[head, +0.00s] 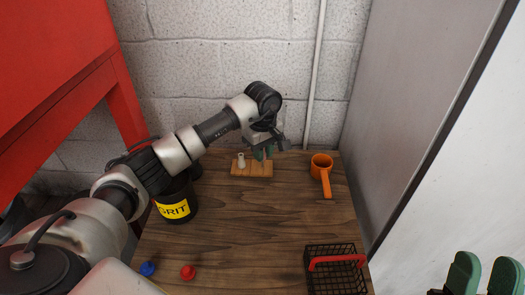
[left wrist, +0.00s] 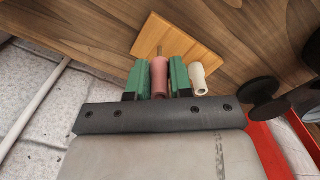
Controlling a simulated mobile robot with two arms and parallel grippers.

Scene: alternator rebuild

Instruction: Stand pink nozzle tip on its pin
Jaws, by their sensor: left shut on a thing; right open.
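The pink nozzle tip (left wrist: 159,76) is between the green fingers of my left gripper (left wrist: 159,80), which is shut on it. In the head view, this gripper (head: 264,153) is over the right part of a wooden pin board (head: 252,171) at the back of the table. In the left wrist view, a thin pin (left wrist: 159,51) shows on the board (left wrist: 190,48) just past the nozzle's end; whether they touch cannot be told. A white nozzle tip (head: 241,160) stands on the board's left part. My right gripper (head: 484,276) is open and empty at the lower right.
A black bin labelled GRIT (head: 174,208) stands left, partly behind my left arm. A wire basket (head: 335,280), a blue piece (head: 147,268) and a red piece (head: 188,272) are near the front. The table's middle is clear.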

